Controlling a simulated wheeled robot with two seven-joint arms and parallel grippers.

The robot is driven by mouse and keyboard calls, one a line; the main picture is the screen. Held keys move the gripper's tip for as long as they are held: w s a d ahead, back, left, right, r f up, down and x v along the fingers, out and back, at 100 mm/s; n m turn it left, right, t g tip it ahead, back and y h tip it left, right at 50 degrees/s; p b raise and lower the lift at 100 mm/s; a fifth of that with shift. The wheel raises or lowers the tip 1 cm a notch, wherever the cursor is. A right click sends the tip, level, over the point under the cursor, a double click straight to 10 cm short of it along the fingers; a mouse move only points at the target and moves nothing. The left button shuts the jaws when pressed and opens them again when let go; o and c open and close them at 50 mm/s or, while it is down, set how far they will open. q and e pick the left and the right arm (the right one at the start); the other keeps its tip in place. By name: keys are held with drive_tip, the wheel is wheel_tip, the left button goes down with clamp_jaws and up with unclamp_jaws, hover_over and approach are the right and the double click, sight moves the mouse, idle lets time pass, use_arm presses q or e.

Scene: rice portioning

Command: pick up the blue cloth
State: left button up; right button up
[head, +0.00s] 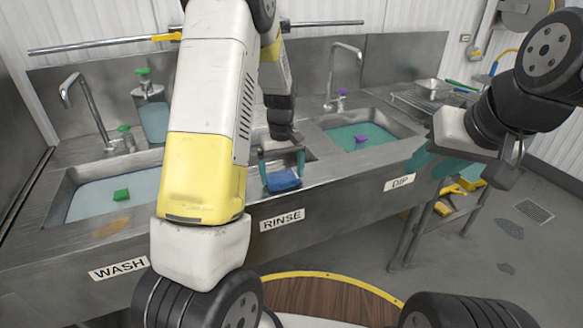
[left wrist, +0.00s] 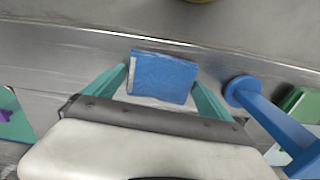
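The blue cloth (head: 284,181) is a small block-like piece at the front rim of the rinse sink. It also shows in the left wrist view (left wrist: 163,77), framed by two teal fingers. My left gripper (head: 281,163) is over it, with its fingers wide apart, one on each side of the cloth. I cannot tell whether the fingers touch it. My right gripper (head: 445,165) is at the right end of the counter, away from the cloth; its finger opening is unclear.
The wash sink (head: 62,205) and dip sink (head: 400,127) hold liquid. Taps stand behind. A blue handled item (left wrist: 265,110) lies right of the cloth in the left wrist view.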

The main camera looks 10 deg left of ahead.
use_arm(q)
drive_tip(key=c, duration=0.8)
drive_tip(key=shift+r, duration=0.15)
